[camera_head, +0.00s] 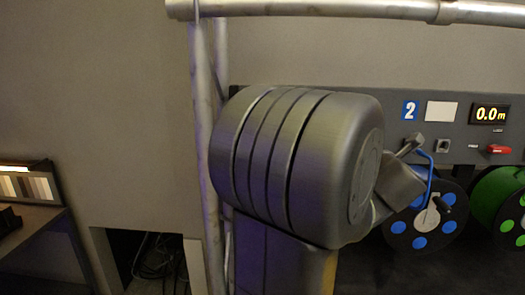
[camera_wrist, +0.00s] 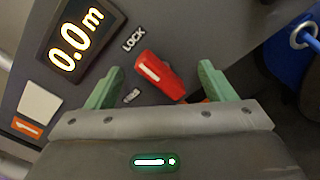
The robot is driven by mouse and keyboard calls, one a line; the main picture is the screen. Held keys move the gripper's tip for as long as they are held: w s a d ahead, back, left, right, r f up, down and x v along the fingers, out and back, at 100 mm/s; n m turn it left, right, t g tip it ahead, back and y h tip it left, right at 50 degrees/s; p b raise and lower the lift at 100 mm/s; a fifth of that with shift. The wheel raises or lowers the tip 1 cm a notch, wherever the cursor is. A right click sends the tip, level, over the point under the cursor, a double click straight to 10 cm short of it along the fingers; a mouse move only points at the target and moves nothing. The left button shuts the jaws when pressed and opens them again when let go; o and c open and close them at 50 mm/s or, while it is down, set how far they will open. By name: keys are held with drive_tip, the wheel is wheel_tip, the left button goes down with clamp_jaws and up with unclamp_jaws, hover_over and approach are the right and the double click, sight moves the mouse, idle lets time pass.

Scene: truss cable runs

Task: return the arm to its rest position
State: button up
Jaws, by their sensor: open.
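My gripper (camera_wrist: 161,68) is open in the wrist view, its two green fingers spread apart. A red lock lever (camera_wrist: 158,76) shows between the fingers, in front of a grey panel. I cannot tell whether the fingers touch the lever, but a gap shows on both sides of it. Nothing is held. In the head view a large grey joint of my arm fills the middle and hides part of the panel (camera_head: 390,100) behind it. The gripper's fingers cannot be made out there.
The wrist view shows a 0.0 m display (camera_wrist: 78,38), an orange label 1 (camera_wrist: 27,127) and part of a blue reel (camera_wrist: 290,42). The head view shows blue (camera_head: 420,228) and green (camera_head: 497,195) reels, another red lever (camera_head: 499,149), truss tubes (camera_head: 203,130) and a side table (camera_head: 30,222).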

drive_tip(key=shift+a+n+p, duration=0.15)
drive_tip(key=shift+n+p, duration=1.05)
drive_tip(key=shift+n, duration=1.6)
drive_tip(key=shift+f, duration=0.1)
